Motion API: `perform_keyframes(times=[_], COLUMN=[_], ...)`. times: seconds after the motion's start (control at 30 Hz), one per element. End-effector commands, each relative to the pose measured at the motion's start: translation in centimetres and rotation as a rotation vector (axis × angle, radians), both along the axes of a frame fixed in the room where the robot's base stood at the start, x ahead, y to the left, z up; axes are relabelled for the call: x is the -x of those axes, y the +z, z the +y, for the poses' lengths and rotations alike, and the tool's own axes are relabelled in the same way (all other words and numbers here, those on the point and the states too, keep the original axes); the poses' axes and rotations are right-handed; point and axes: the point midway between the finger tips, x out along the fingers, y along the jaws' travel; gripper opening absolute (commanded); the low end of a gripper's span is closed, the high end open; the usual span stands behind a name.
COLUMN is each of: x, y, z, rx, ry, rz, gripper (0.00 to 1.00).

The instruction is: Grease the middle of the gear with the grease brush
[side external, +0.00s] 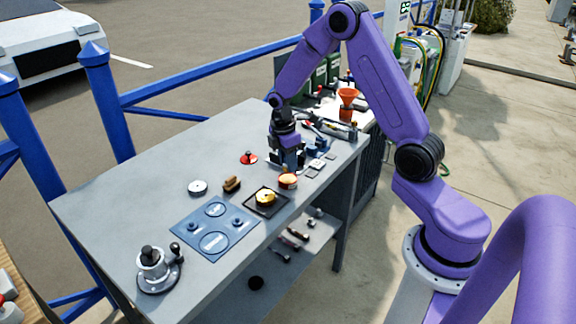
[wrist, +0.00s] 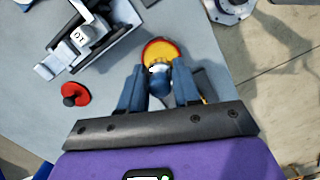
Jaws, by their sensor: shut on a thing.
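My gripper (side external: 288,163) is low over the right part of the grey table. In the wrist view my gripper (wrist: 159,92) is shut on the grease brush (wrist: 160,83), seen as a dark blue handle end with a pale part beyond it. The brush points at a round red tin with yellow contents (wrist: 161,51); I cannot tell whether its tip touches them. The tin also shows in the side view (side external: 288,182), just in front of my gripper. A yellow-gold round part, apparently the gear (side external: 265,198), sits in a black square tray (side external: 253,207) left of the tin.
A blue mat (side external: 190,227) lies left of the tray. A brown brush-like block (side external: 232,184), a silver disc (side external: 197,187) and a red knobbed piece (side external: 248,158) lie behind. A winch-like device (side external: 152,272) stands front left. Tools and an orange funnel (side external: 348,96) crowd the far right.

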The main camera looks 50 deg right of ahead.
Motion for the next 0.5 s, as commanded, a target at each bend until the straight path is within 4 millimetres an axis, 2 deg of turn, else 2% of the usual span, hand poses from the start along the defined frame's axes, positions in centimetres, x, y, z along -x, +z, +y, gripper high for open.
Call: perform_keyframes(times=[0.5], x=[-0.1], y=[3.3], z=[0.0], rx=[0.0], ry=[0.0], rz=[-0.002], gripper=[0.08])
